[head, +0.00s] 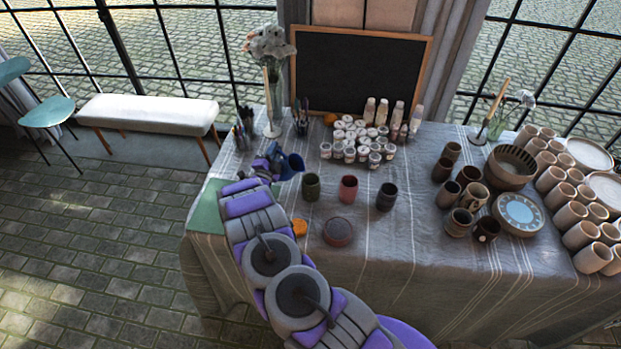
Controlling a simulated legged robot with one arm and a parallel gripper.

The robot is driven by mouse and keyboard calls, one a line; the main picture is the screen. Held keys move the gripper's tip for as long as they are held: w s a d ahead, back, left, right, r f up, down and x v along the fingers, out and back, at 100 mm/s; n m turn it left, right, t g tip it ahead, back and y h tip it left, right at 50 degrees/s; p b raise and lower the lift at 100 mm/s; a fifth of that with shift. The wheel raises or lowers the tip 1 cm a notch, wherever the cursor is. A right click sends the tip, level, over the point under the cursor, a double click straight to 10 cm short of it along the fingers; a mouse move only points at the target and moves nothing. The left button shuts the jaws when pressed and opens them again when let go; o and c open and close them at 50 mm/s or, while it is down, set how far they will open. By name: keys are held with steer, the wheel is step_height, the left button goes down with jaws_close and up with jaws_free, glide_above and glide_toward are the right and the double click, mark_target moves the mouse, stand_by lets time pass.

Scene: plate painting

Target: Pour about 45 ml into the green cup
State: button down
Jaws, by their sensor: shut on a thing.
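The green cup (312,190) stands upright on the cloth-covered table, leftmost in a row with a red cup (348,190) and a dark blue-grey cup (387,198). My gripper (279,163) is shut on a blue jug (292,166), up and to the left of the green cup. The jug appears tilted, its opening towards the right. It is apart from the green cup in the picture. I cannot see what is in the jug or the green cup, and the fingertips are too small to make out well.
A dark reddish round dish (338,232) and an orange disc (299,227) lie in front of the cups. Several small white jars (352,140) stand behind. Brown cups (460,222) and a blue-topped plate (519,213) are right. A green mat (207,207) lies left.

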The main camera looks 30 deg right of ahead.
steer(key=shift+s+d+r+m, duration=0.15)
steer(key=shift+s+r+m, duration=0.05)
steer(key=shift+r+m, duration=0.25)
steer(key=shift+s+d+r, duration=0.1)
steer(key=shift+r, duration=0.1)
steer(key=shift+s+d+m+h, duration=0.2)
steer(key=shift+s+d+m, duration=0.05)
steer(key=shift+m, duration=0.35)
steer(key=shift+s+d+m+h, duration=0.2)
steer(key=shift+s+m, duration=0.05)
steer(key=shift+m, duration=0.3)
stand_by(0.4)
steer(key=shift+s+d+r+m+p, duration=0.3)
steer(key=shift+r+m+p, duration=0.15)
steer(key=shift+m, duration=0.15)
stand_by(1.9)
steer(key=shift+f, duration=0.1)
